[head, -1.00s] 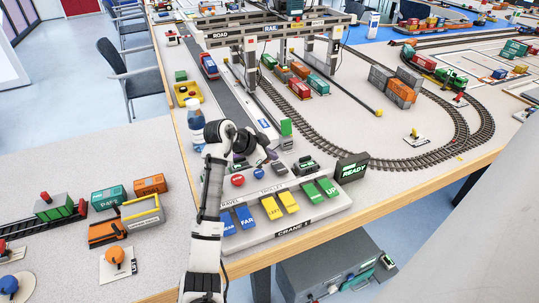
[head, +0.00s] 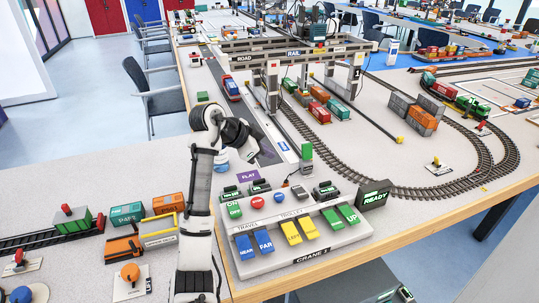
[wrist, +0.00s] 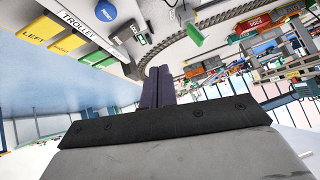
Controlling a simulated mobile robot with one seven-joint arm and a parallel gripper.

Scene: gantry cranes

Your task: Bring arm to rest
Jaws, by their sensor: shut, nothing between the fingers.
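My arm rises from the bottom of the head view in front of the table, bends over at its top, and ends above the table behind the control panel (head: 298,246). My gripper (wrist: 157,88) shows in the wrist view with its two dark fingers together and nothing between them. In the head view the fingers are hard to make out among the arm links. The wrist view is tilted, with the panel's yellow LEFT key (wrist: 36,27) and blue button (wrist: 106,11) at its upper left.
The panel has blue, yellow and green keys, with a READY display (head: 374,195) beside it. A gantry crane (head: 290,50) stands behind. Containers, including an orange one (head: 168,204), lie left of my arm. Curved track (head: 455,185) runs at right.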

